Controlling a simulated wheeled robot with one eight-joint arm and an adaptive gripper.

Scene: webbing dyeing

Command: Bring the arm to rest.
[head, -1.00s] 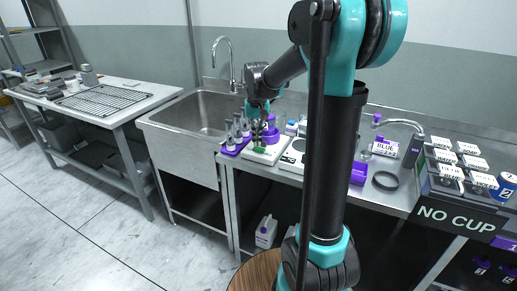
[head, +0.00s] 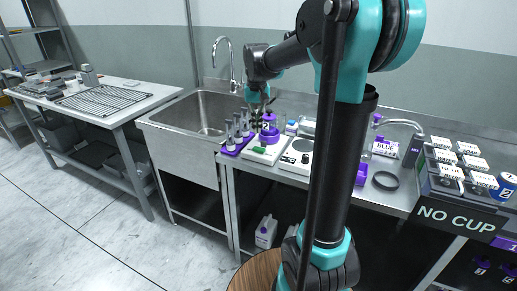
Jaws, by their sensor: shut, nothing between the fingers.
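My arm (head: 335,190) is teal and black and rises in front of the steel bench, its forearm reaching left over the sink's right edge. My gripper (head: 261,103) points down above the white device with a green part (head: 262,149) and the purple vessel (head: 270,132). It is shut with nothing between the fingers. Its tips show small and close in front of the vessel, so whether they touch it cannot be told. My upright arm link hides part of the bench behind it.
Grey bottles in a purple rack (head: 236,137) stand left of the device. A steel sink (head: 190,115) with a tap is further left. A second white device (head: 297,156), a dark ring (head: 385,180), a BLUE label and a NO CUP sign (head: 455,219) are on the right.

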